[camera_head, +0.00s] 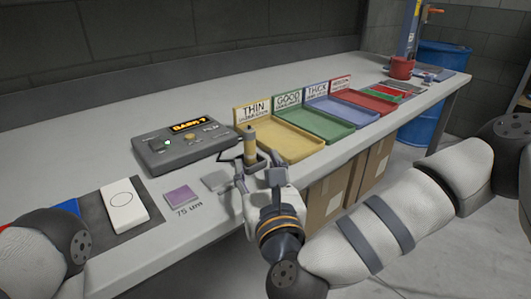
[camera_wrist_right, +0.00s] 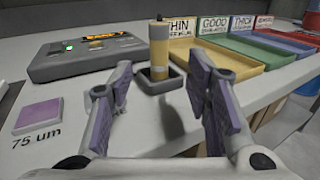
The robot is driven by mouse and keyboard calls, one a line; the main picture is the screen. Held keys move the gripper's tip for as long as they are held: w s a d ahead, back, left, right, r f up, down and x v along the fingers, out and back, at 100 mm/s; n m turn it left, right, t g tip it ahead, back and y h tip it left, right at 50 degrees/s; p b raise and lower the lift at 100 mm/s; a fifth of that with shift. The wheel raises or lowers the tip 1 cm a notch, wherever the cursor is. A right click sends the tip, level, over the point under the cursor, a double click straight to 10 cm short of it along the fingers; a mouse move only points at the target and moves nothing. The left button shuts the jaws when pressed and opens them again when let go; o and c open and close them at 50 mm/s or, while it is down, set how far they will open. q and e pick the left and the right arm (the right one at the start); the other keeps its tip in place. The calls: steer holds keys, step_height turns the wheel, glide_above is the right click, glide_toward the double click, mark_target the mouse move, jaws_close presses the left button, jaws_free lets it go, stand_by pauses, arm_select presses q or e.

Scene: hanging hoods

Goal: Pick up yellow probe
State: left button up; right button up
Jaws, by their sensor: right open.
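The yellow probe (camera_head: 250,146) stands upright near the front edge of the bench. In the right wrist view the yellow probe (camera_wrist_right: 159,52) has a dark tip and sits in a small dark square holder (camera_wrist_right: 150,86). My right gripper (camera_head: 253,170) is open, with its fingers pointing toward the probe. In the wrist view its two purple-padded fingers (camera_wrist_right: 160,72) frame the probe left and right, with gaps on both sides. The probe appears beyond the fingertips, not touched. My left arm shows at the lower left of the head view, but its gripper is out of sight.
A grey gauge box (camera_head: 185,147) stands left of the probe. Yellow (camera_head: 285,152), green (camera_head: 318,126), blue and red trays run along the bench to the right. A purple "75 um" sample (camera_head: 182,197) and a white device (camera_head: 124,206) lie left of my right gripper.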

mark_target(251, 146)
steer(key=w, duration=0.3)
steer(key=w+a, duration=0.1)
steer(key=w, duration=0.5)
steer(key=shift+w+a, duration=0.15)
steer(key=shift+a, duration=0.15)
jaws_close()
